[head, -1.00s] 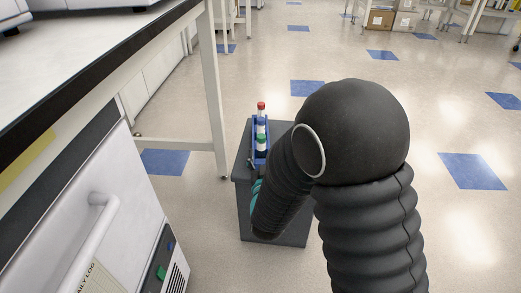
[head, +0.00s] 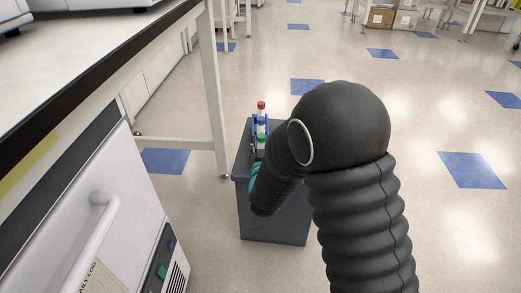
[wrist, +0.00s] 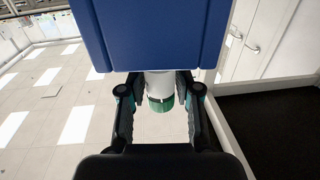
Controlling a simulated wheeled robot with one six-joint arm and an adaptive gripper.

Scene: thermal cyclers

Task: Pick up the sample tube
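A blue rack (head: 254,126) stands on a dark grey cabinet in the head view, with tubes in a row. A red-capped tube (head: 261,106) is farthest, then a blue-capped tube (head: 261,122), and a green-capped tube (head: 261,139) is nearest my arm. In the wrist view the blue rack (wrist: 150,32) fills the top, and the white tube with the green cap (wrist: 161,105) juts from it. My gripper (wrist: 160,100) is open, with one finger on each side of this tube and gaps visible at both sides. In the head view my arm mostly hides the gripper.
The dark grey cabinet (head: 272,220) stands on the tiled floor beside a white bench leg (head: 214,100). A white bench (head: 90,50) and a white appliance with a handle (head: 105,225) are at the left. The floor to the right is open.

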